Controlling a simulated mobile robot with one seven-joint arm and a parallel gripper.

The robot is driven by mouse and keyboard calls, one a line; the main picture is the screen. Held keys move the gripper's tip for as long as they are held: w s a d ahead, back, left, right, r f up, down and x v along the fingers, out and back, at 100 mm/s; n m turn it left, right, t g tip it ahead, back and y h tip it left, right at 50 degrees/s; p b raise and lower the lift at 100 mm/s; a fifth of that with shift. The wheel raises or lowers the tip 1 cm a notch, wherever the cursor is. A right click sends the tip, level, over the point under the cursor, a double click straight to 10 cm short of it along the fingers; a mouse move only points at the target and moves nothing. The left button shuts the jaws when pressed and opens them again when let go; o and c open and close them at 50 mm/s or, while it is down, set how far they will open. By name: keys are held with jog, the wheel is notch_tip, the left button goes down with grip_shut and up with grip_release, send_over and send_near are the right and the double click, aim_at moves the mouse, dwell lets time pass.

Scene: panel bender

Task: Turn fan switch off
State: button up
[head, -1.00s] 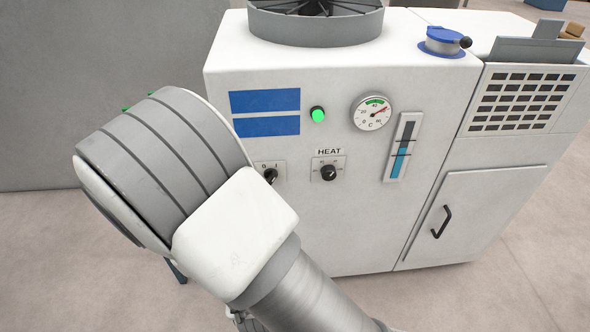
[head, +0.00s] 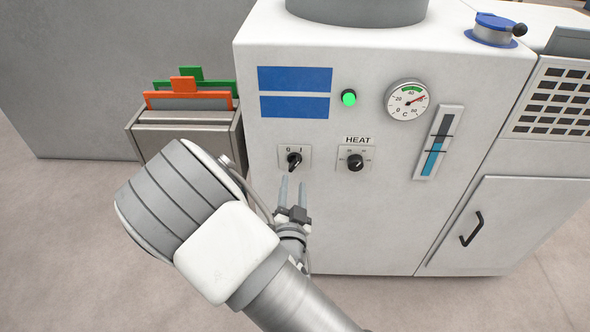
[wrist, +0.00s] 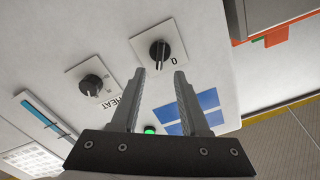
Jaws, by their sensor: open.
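The fan switch is not labelled by name. A black rotary knob (head: 294,161) on a small white plate marked 0 and I sits left of the HEAT knob (head: 355,162) on the white machine. It also shows in the wrist view (wrist: 160,54), just beyond my fingertips, with the 0 mark beside it. Which mark it points to is hard to tell. My gripper (head: 293,182) is open and empty, fingers pointing at the panel just below the 0/I knob. In the wrist view the gripper (wrist: 160,72) has its two fingers apart, knob ahead of the gap.
A green lit lamp (head: 349,98), a dial gauge (head: 407,100) and a level gauge (head: 438,143) are on the panel. A grey bin (head: 187,128) with orange and green plates stands left of the machine. A door handle (head: 471,229) juts out at right.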

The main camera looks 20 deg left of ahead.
aim_at(295, 166)
jog(key=x, duration=0.7)
jog(key=shift+b, duration=0.4)
grip_shut()
